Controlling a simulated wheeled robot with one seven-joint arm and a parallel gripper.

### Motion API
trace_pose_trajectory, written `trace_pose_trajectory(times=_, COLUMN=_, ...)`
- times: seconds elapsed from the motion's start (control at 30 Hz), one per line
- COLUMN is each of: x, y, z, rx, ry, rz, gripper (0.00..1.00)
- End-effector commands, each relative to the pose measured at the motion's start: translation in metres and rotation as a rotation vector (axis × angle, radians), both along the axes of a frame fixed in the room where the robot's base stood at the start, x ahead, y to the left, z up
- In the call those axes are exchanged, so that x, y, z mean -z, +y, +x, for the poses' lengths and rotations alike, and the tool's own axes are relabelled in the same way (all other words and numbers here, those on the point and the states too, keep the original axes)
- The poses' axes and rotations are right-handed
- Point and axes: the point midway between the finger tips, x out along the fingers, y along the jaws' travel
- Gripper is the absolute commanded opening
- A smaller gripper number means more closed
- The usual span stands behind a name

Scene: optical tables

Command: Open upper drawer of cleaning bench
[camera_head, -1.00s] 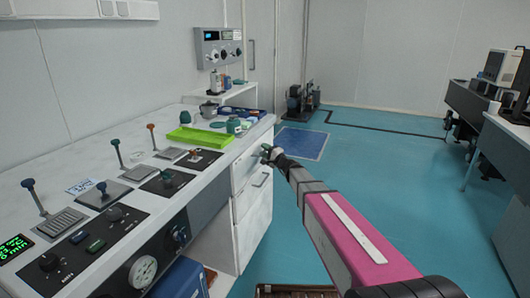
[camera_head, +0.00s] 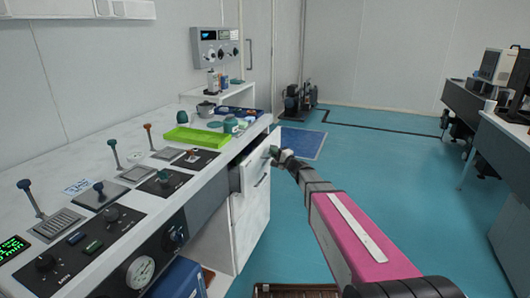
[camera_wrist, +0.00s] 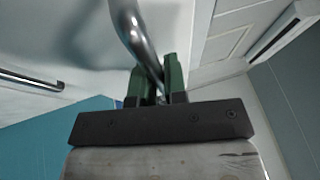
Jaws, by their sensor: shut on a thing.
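The upper drawer (camera_head: 258,162) of the white cleaning bench (camera_head: 190,205) is partly pulled out, with a dark gap behind its front panel. My gripper (camera_head: 277,153) is at the drawer front, at the end of my arm. In the wrist view, the green fingers of my gripper (camera_wrist: 158,86) are closed around the curved metal drawer handle (camera_wrist: 135,32). The lower drawer (camera_head: 252,215) below is closed, and its handle (camera_head: 260,181) shows in the head view. A straight metal handle (camera_wrist: 30,80) also shows in the wrist view.
A lime green tray (camera_head: 192,138) and small containers stand on the bench top above the drawers. The blue-green floor (camera_head: 400,190) right of the drawers is clear, with a blue mat (camera_head: 303,143) further back. Another bench (camera_head: 512,150) stands at the right.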

Motion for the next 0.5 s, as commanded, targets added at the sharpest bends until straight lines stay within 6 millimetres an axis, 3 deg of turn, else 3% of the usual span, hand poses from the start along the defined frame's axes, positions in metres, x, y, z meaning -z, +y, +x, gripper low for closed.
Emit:
trace_pose_trajectory(times=0.03, x=0.000, y=-0.016, z=-0.007, rx=0.005, ry=0.000, rz=-0.002, gripper=0.00)
trace_pose_trajectory(times=0.5, x=0.000, y=-0.139, z=-0.051, rx=0.006, ry=0.001, rz=-0.001, gripper=0.00)
